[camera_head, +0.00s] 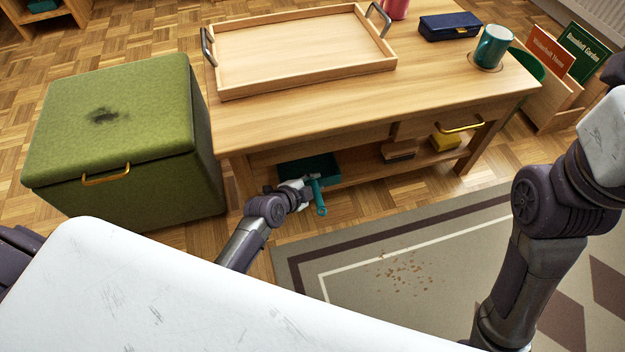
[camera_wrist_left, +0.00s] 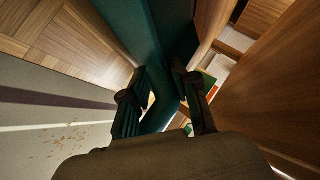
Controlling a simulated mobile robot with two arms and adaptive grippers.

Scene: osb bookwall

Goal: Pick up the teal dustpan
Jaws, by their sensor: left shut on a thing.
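The teal dustpan (camera_head: 312,168) is at the lower shelf of the wooden table, with its pan under the tabletop and its handle (camera_head: 320,197) sticking out past the front. My left gripper (camera_head: 306,183) reaches in at the shelf front and is shut on the dustpan. In the left wrist view the teal dustpan (camera_wrist_left: 142,32) runs between the two dark fingers (camera_wrist_left: 160,95). I cannot tell whether the dustpan still touches the shelf. My right arm shows at the right in the head view, but its gripper is out of frame.
The wooden table (camera_head: 300,115) bears a tray (camera_head: 305,75), a navy case (camera_head: 449,26) and a teal mug (camera_head: 493,47). A brush (camera_head: 397,152) and a yellow item (camera_head: 445,142) lie on the shelf. A green ottoman (camera_head: 120,130) stands left. Crumbs (camera_head: 405,275) lie on the rug (camera_head: 400,235).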

